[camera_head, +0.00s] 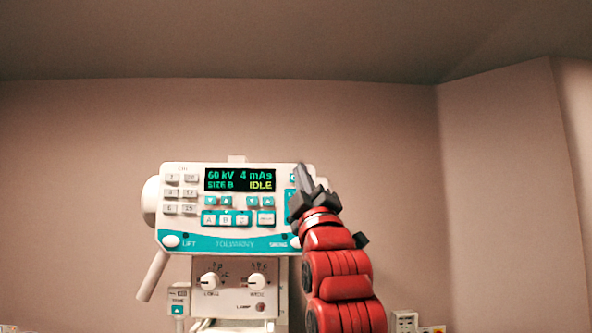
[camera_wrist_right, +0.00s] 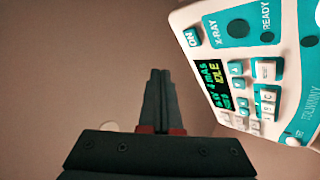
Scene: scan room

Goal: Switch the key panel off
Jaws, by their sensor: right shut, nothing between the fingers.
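The key panel (camera_head: 190,236) is a white and teal console in the middle of the head view. Its lit display (camera_head: 240,180) reads 60 kV, 4 mAs, SIZE B and IDLE. My right gripper (camera_head: 301,168) is shut and empty, in front of the panel's upper right edge, hiding part of the keys there. In the right wrist view the shut fingers (camera_wrist_right: 160,74) point up, left of the panel (camera_wrist_right: 213,68) in the picture. A teal ON key (camera_wrist_right: 191,37) shows at the panel's corner, apart from the fingertips in that picture. My left gripper is not in view.
Below the panel is a lower white unit with two round knobs (camera_head: 209,281) and a small TOME box (camera_head: 178,301). A white handle (camera_head: 152,276) hangs at the left. Wall sockets (camera_head: 405,321) sit at the lower right. The space left and right of the console looks clear.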

